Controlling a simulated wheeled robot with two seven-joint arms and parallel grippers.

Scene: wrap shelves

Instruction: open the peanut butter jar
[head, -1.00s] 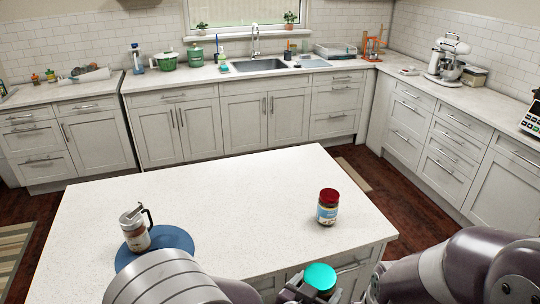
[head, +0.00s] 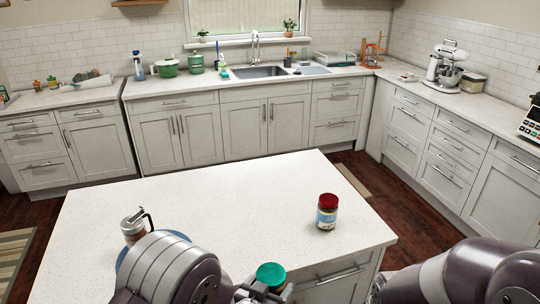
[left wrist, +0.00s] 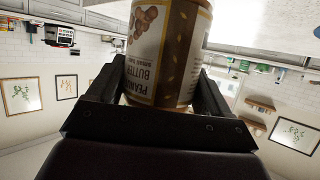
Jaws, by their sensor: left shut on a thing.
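The peanut butter jar (left wrist: 168,50) is held between the two fingers of my left gripper (left wrist: 158,90) in the left wrist view. Its label reads "peanut butter" and appears upside down there. In the head view only its green lid (head: 271,273) and a little of its side show, at the bottom middle, by the island's front edge. The lid is on the jar. My left gripper (head: 262,290) is partly hidden by my arm and the frame edge. My right arm enters at the lower right; its gripper is out of the picture.
A red-lidded jar (head: 327,212) stands upright on the white island top (head: 230,195). A metal-topped dispenser (head: 134,226) stands near a blue round mat (head: 180,237), partly hidden by my left arm. The middle of the island is clear. Counters with a sink and mixer lie beyond.

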